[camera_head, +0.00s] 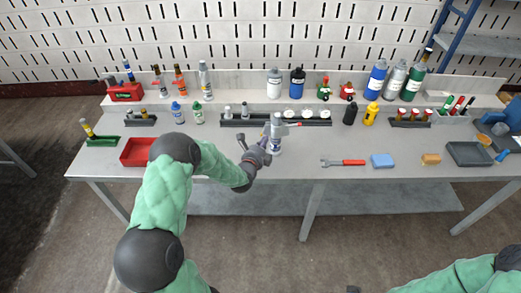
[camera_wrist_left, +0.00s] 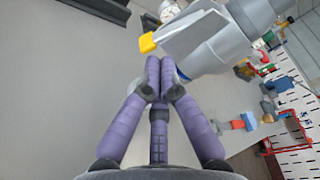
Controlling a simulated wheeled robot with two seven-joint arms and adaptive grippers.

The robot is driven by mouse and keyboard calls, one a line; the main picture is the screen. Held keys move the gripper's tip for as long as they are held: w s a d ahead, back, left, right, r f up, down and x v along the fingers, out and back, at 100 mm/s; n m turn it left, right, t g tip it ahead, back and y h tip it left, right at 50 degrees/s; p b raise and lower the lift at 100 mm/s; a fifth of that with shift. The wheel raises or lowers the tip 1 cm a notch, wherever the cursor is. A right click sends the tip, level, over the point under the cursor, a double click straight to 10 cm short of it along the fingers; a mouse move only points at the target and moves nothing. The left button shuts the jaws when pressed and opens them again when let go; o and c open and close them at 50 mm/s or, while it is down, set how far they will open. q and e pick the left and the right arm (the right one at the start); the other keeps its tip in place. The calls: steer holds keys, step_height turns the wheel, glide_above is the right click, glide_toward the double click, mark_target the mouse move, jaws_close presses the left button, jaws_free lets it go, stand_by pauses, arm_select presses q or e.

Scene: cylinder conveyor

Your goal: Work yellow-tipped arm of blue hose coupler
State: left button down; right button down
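A grey upright cylinder with a pale label (camera_head: 277,146), seemingly the coupler, stands near the table's front edge in the head view. In the left wrist view its grey body (camera_wrist_left: 215,50) fills the top centre, with a small blue band (camera_wrist_left: 182,73) low on it. A flat grey arm (camera_wrist_left: 185,34) sticks out from it to a yellow tip (camera_wrist_left: 148,42). My left gripper (camera_wrist_left: 160,62) has its purple fingertips together, just below the yellow tip and close to the body; contact cannot be told. It also shows left of the cylinder in the head view (camera_head: 256,146). My right arm shows lower right; its gripper is mostly cut off.
A wrench with a red handle (camera_head: 345,162), a blue block (camera_head: 382,160) and an orange block (camera_head: 431,159) lie to the right. A red tray (camera_head: 138,151) stands left. A dark rack (camera_head: 305,122) and several bottles stand behind. The table front is partly clear.

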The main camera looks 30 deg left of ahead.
arm_select(q)
steer(key=shift+x, duration=0.75)
arm_select(e)
steer(key=shift+f, duration=0.2)
